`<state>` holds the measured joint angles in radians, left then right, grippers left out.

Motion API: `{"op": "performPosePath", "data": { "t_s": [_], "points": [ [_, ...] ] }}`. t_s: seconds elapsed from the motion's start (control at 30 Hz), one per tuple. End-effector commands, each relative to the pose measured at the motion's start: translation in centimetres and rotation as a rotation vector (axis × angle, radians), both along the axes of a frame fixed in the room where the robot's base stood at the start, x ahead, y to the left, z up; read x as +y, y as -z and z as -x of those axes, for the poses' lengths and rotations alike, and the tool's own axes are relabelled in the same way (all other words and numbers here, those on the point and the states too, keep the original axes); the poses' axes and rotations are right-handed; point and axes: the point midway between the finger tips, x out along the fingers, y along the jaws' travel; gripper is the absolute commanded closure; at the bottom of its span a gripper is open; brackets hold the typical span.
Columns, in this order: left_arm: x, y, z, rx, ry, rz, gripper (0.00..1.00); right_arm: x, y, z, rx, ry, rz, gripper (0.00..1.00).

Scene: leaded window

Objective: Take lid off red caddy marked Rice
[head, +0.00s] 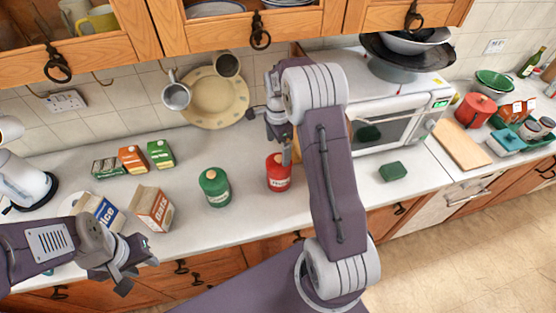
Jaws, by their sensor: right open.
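A red caddy (279,180) stands upright on the counter, left of the microwave. It has a pale label on its front that is too small to read. Its lid appears to be on, and the arm partly covers the top. My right gripper (271,128) is open above and slightly behind the red caddy in the picture, apart from it as far as I can tell. A green caddy (215,191) with a lid and pale knob stands to its left. My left gripper (140,266) looks open and empty over the counter's front edge at the lower left.
An Oats box (152,209), a blue-and-white box (103,211) and several small cartons (132,159) stand on the left. The microwave (400,112) and a green sponge-like block (393,171) are on the right. A plate (213,98) leans at the back wall. Cupboards hang above.

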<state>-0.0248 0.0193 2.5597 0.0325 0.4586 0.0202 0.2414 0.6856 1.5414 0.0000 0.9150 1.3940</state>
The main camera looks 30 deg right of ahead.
Motion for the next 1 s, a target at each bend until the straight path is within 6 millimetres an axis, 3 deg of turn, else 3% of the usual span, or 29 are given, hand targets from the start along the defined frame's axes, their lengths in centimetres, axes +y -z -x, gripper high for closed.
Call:
{"op": "performPosePath", "data": {
  "t_s": [0.2, 0.33, 0.57, 0.67, 0.8, 1.0],
  "points": [
    [0.0, -2.1, 0.0, 0.000, 0.000, 0.000, 0.64, 0.0, 2.6, 0.6, 0.008, 0.000, -0.002, 0.00],
    [0.0, -2.3, 0.0, 0.000, 0.000, 0.000, 0.64, 0.0, 4.7, 0.5, 0.003, 0.000, -0.001, 0.00],
    [0.0, -2.2, 0.0, 0.000, 0.000, 0.000, 0.64, 0.0, 5.2, 0.4, -0.001, 0.000, 0.000, 0.00],
    [0.0, -2.2, 0.0, 0.000, 0.000, 0.000, 0.64, 0.0, 5.2, 0.4, -0.001, 0.000, 0.000, 0.22],
    [0.0, -2.2, 0.0, 0.000, 0.000, 0.000, 0.64, 0.0, 5.2, 0.4, 0.000, 0.000, 0.000, 0.61],
    [0.0, -2.2, 0.0, 0.000, 0.000, 0.000, 0.64, 0.0, 5.2, 0.5, 0.002, 0.000, 0.000, 0.63]
  ]
}}
